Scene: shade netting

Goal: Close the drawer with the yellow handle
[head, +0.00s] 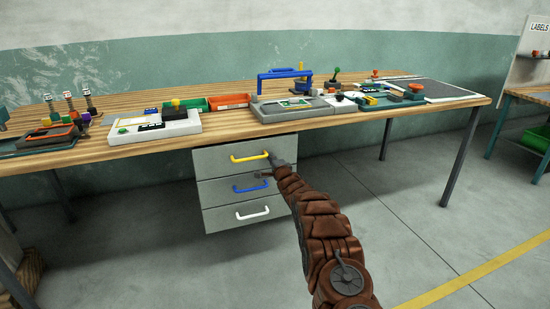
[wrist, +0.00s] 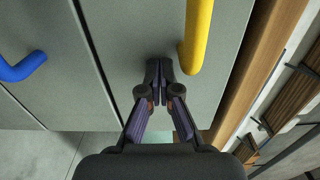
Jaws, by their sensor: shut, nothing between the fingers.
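The drawer with the yellow handle is the top one of a grey three-drawer unit under the workbench. Its grey front (head: 215,161) and yellow handle (head: 249,157) show in the head view. In the wrist view its front (wrist: 130,35) fills the middle, with the yellow handle (wrist: 197,35) just right of my fingertips. Its front looks roughly level with the drawers below; a small gap is hard to judge. My gripper (wrist: 159,76) is shut and empty, its tips at or very close to the drawer front beside the handle's end. My arm hides part of the unit's right side.
Below are drawers with a blue handle (head: 250,187) and a white handle (head: 253,213). The wooden benchtop (head: 150,150) overhangs the unit and carries several devices and red and green bins. Table legs (head: 460,155) stand at the right. The floor in front is clear.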

